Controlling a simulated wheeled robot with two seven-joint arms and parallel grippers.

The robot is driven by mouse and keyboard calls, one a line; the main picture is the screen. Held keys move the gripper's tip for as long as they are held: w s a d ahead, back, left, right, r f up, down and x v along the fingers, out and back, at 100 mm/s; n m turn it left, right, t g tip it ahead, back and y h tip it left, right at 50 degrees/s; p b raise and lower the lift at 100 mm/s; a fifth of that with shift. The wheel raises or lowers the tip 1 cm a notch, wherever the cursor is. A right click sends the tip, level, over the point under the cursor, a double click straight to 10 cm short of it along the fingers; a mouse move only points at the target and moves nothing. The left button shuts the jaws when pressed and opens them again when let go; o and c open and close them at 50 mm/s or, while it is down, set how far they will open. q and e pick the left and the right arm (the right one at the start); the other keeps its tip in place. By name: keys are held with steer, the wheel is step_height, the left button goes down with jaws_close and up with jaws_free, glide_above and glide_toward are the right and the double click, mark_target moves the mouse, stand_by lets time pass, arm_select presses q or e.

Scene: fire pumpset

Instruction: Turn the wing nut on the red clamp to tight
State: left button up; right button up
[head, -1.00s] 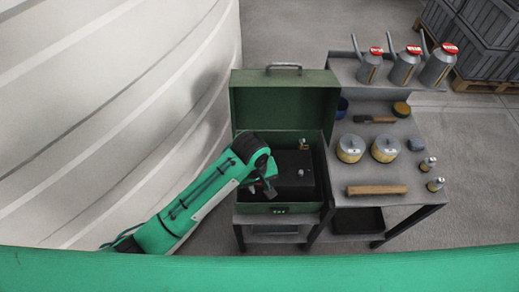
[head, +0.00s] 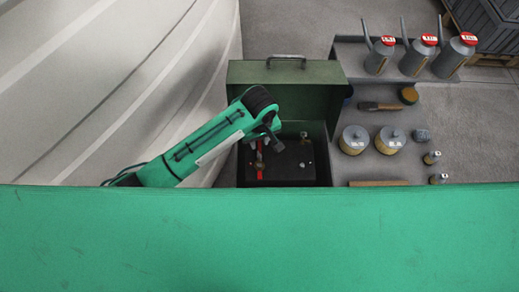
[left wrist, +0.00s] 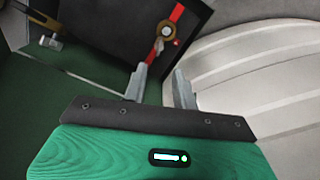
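The red clamp (head: 260,174) shows as a narrow red strip on the left part of the black battery (head: 290,174), inside the open green box. A brass-coloured wing nut (head: 259,166) sits on it. In the left wrist view the red clamp (left wrist: 176,16) and the wing nut (left wrist: 167,31) lie beyond the fingertips, apart from them. My left gripper (head: 270,141) is above the battery's back left part, by the box's raised lid. Its fingers (left wrist: 160,72) are spread, with nothing between them. My right gripper is in neither view.
The green lid (head: 290,73) stands open behind the battery. A second terminal (head: 304,136) is at the battery's back right. To the right, a bench holds two round filters (head: 354,139), a brush (head: 380,106) and several oil cans (head: 380,54). A pale curved wall (head: 90,80) rises at left.

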mark_target(259, 155)
arm_select(q)
steer(key=f, duration=0.5)
steer(key=f+p, duration=0.1)
steer(key=f, duration=0.4)
steer(key=shift+w, duration=0.2)
steer(key=shift+r, duration=0.1)
steer(key=shift+c, duration=0.2)
jaws_close()
